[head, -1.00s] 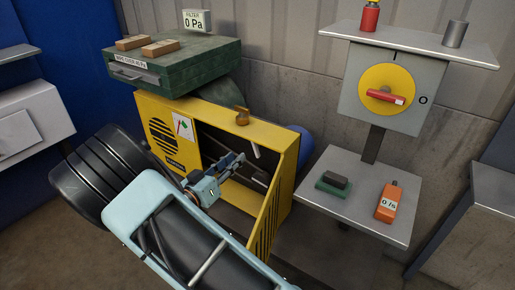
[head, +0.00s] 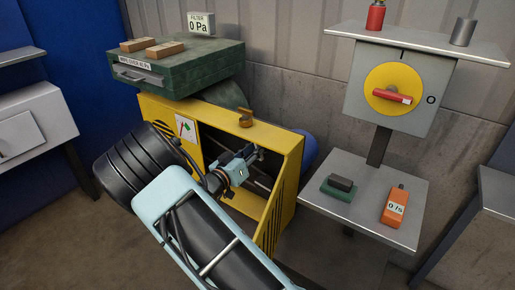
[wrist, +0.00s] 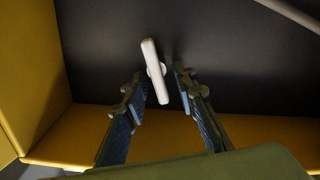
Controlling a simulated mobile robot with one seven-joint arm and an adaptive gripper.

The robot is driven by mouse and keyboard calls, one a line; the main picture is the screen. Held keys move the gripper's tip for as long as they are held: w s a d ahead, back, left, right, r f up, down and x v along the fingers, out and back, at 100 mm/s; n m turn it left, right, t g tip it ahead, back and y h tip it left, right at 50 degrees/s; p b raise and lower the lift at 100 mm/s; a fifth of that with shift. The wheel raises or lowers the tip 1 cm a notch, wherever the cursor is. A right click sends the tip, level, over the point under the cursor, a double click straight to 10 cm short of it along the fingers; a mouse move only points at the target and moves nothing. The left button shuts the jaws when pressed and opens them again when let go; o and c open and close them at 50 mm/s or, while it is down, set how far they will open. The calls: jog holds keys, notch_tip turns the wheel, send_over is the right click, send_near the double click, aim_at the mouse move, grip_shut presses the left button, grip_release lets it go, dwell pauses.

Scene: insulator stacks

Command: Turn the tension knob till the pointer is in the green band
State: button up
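A pale bar-shaped handle (wrist: 155,75) stands out from the dark inner wall of the yellow cabinet in the wrist view. I cannot tell if it is the tension knob; a brass knob-like fitting (head: 245,117) also sits on the cabinet's top edge. My gripper (head: 257,153) is inside the cabinet's open front. In the wrist view its two fingers (wrist: 158,88) are apart, with the bar's lower part between their tips; no contact is clear. A white card with red and green marks (head: 185,127) is on the cabinet front; its pointer reading is too small to tell.
The yellow cabinet (head: 292,165) has side walls close around my gripper. A green filter box (head: 190,75) with wooden blocks sits above it. To the right are a red-handled switch (head: 392,96) and a shelf (head: 365,215) with an orange meter (head: 394,206).

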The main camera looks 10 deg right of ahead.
jog(key=shift+c, duration=0.4)
grip_shut()
jog(key=shift+s+d+m+b, duration=0.1)
jog(key=shift+m+b, duration=0.3)
jog(key=shift+m, duration=0.3)
jog(key=shift+s+f+m+b, duration=0.15)
jog(key=shift+m+b, duration=0.45)
jog(key=shift+m, duration=0.3)
jog(key=shift+d+m+b, duration=0.15)
jog(key=shift+m+b, duration=0.5)
jog(key=shift+m, duration=0.45)
jog(key=shift+s+m, duration=0.1)
jog(key=shift+m, duration=0.2)
jog(key=shift+s+f+m+b, duration=0.15)
jog(key=shift+m+b, duration=0.8)
jog(key=shift+m, duration=0.05)
dwell(2.5)
